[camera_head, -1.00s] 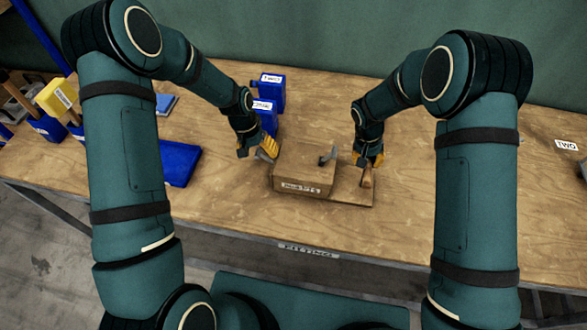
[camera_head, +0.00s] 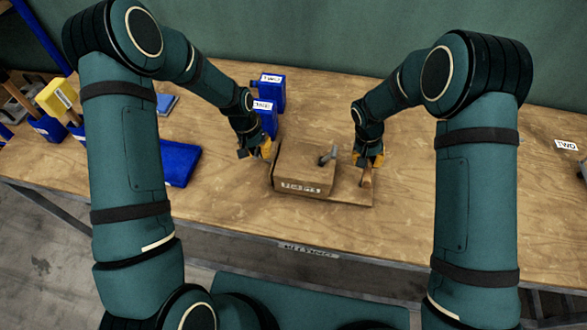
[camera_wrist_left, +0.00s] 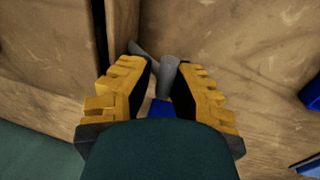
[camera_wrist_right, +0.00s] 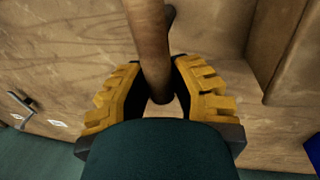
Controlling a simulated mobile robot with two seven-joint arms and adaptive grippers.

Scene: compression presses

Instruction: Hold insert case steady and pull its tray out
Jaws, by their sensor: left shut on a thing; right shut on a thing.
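The wooden insert case (camera_head: 303,178) sits on the workbench. A flat wooden tray (camera_head: 352,194) sticks out of its right side. A grey peg (camera_head: 327,156) stands up near the case's right end. My right gripper (camera_head: 368,162) is shut on the tray's wooden handle (camera_head: 366,178); the handle (camera_wrist_right: 150,45) runs between the fingers in the right wrist view. My left gripper (camera_head: 264,151) is at the case's left end, shut on a grey handle (camera_wrist_left: 164,76), seen between its fingers in the left wrist view. The inside of the case is hidden.
Two blue bins labelled TWO (camera_head: 271,90) and ONE (camera_head: 265,116) stand behind my left gripper. A dark blue flat block (camera_head: 180,162) lies left of the case. A yellow piece (camera_head: 57,97) is at the far left.

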